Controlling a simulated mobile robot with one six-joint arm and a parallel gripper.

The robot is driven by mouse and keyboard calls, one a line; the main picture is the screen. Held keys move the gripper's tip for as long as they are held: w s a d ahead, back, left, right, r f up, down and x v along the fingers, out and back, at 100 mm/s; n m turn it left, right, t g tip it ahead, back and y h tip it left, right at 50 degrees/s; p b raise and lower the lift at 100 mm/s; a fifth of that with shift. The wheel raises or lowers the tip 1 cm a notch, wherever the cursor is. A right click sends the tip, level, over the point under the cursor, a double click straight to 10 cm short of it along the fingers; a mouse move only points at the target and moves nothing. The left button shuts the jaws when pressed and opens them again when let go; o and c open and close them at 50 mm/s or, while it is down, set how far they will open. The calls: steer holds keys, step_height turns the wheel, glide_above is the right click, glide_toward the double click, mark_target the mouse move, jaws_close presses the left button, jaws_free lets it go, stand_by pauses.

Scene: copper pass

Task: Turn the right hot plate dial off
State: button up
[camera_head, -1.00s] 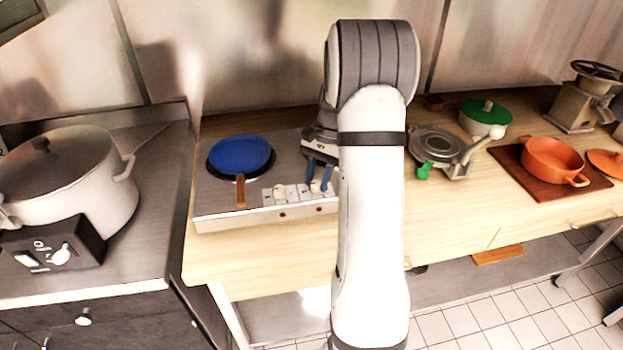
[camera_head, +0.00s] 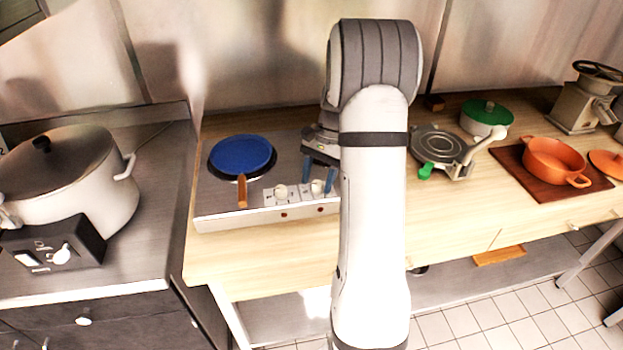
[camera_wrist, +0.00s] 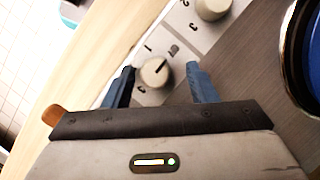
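The hot plate (camera_head: 225,212) is a grey two-dial unit on the wooden table. Its right dial (camera_head: 317,187) is a cream knob beside the left dial (camera_head: 280,192). In the wrist view the right dial (camera_wrist: 154,72) shows a dark pointer line slanting to the upper right, with marks printed around it. The left dial (camera_wrist: 212,8) is at the top edge. My gripper (camera_head: 319,178) points down over the right dial. In the wrist view my gripper (camera_wrist: 160,84) has its blue fingers on either side of that dial, with visible gaps.
A blue pan (camera_head: 241,155) with a wooden handle sits on the hot plate's left. A large pot (camera_head: 75,185) stands on the left counter. A waffle iron (camera_head: 437,146), green-lidded pot (camera_head: 485,117) and orange pot (camera_head: 555,162) are to the right.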

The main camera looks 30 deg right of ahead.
steer(key=v, duration=0.6)
steer(key=shift+d+r+b, duration=0.2)
steer(key=shift+r+b, duration=0.15)
steer(key=shift+r, duration=0.05)
steer(key=shift+w+d+r, duration=0.1)
steer(key=shift+w+r, duration=0.05)
steer(key=shift+r, duration=0.35)
steer(key=s+a+r+n+t+h, duration=0.25)
steer(key=s+a+r+n, duration=0.3)
steer(key=s+a, duration=0.4)
steer(key=s+a+f+n+t+h, duration=0.1)
steer(key=s+a+n+t, duration=0.2)
steer(key=s+a+n, duration=0.4)
steer(key=s+a, duration=0.2)
steer(key=s, duration=0.3)
steer(key=shift+s+a+f, duration=0.25)
steer(key=shift+a+f, duration=0.05)
steer(key=shift+f, duration=0.1)
